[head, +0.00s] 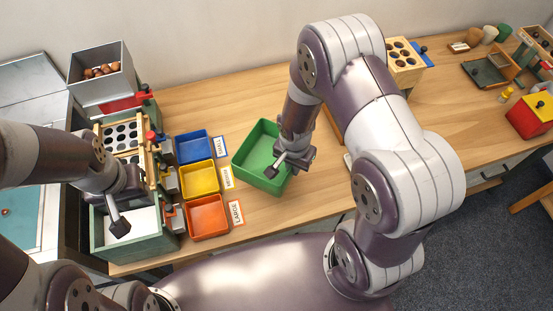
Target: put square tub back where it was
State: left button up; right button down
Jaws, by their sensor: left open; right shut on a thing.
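The square tub (250,150) is green, open at the top and looks empty inside. It is at the middle of the wooden table, right of the small coloured trays, and sits slightly turned. My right gripper (273,170) is shut on the tub's near right wall. My forearm and gripper hide part of its right side, and I cannot tell whether its base touches the table. My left gripper (117,222) is open at the left, above the pale bin of the sorting machine (153,246), apart from the tub.
Blue (206,157), yellow (214,188) and red-orange (225,223) trays with size labels stand left of the tub. A grey hopper (123,82) holds several chestnuts. A wooden rack with holes (418,66) stands behind my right arm. The table behind the tub is clear.

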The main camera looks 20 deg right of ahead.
aim_at(275, 161)
jog(key=w+f, duration=0.1)
jog(key=w, duration=0.1)
jog(key=w+a+f, duration=0.1)
jog(key=w+f, duration=0.1)
jog(key=w, duration=0.1)
jog(key=w+a+f, duration=0.1)
jog(key=w, duration=0.2)
jog(key=shift+a+f+p, duration=0.25)
jog(key=shift+f+p, duration=0.05)
jog(key=shift+f, duration=0.1)
notch_tip(275, 161, down, 4)
jog(key=shift+a+r+p, duration=0.1)
jog(key=shift+r+p, duration=0.1)
jog(key=shift+p, duration=0.1)
jog(key=shift+f, duration=0.25)
jog(key=shift+f, duration=0.1)
jog(key=c, duration=1.2)
grip_release()
jog(key=shift+c, duration=0.2)
